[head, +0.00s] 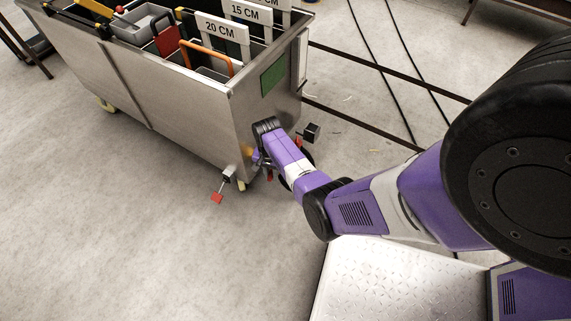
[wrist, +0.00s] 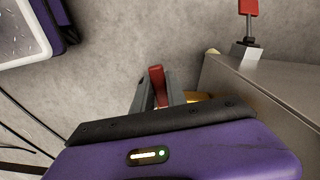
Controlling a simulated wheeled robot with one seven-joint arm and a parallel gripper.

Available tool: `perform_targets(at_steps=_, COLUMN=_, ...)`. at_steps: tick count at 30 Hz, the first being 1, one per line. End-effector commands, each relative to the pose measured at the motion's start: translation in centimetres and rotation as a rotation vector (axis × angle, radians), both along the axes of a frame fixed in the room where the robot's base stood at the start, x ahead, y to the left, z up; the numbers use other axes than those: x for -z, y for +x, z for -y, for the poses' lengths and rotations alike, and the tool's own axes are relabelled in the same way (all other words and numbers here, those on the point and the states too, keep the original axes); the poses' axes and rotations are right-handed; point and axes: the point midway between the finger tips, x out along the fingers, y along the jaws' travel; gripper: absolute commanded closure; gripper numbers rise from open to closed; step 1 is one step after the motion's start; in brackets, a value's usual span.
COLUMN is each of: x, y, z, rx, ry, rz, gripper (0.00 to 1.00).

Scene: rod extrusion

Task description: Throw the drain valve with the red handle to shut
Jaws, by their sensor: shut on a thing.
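The drain valve's red handle (wrist: 157,82) stands between the two grey fingers of my gripper (wrist: 156,92) in the wrist view. My gripper is shut on it. Part of a yellow brass-coloured body (wrist: 200,97) shows beside the fingers, mostly hidden by the gripper. In the head view my wrist covers most of the valve at the low near end of the steel cart (head: 205,112). The handle's exact angle to the valve body cannot be told.
A red-tipped lever (head: 217,197) sticks out from the cart's lower corner; it also shows in the wrist view (wrist: 248,8). A dark block (head: 311,132) juts out at the other corner. Boards and tools fill the cart. The floor (head: 120,230) to the left is clear.

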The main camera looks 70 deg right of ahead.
Motion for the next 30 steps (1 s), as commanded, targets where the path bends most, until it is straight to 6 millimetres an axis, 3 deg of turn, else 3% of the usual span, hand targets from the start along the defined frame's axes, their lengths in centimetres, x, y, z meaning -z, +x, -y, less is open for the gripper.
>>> perform_targets(at_steps=9, x=0.0, y=1.1, z=0.0, rx=0.152, ry=0.000, rz=0.002, gripper=1.00)
perform_targets(at_steps=24, x=-0.1, y=1.9, z=0.2, rx=0.248, ry=-0.001, rz=0.003, gripper=1.00)
perform_targets(at_steps=25, x=-0.1, y=1.7, z=0.2, rx=0.245, ry=-0.001, rz=0.002, gripper=0.77)
perform_targets(at_steps=28, x=-0.1, y=1.7, z=0.2, rx=0.243, ry=-0.001, rz=0.002, gripper=0.57)
perform_targets(at_steps=30, x=-0.1, y=1.6, z=0.2, rx=0.243, ry=-0.001, rz=0.001, gripper=0.57)
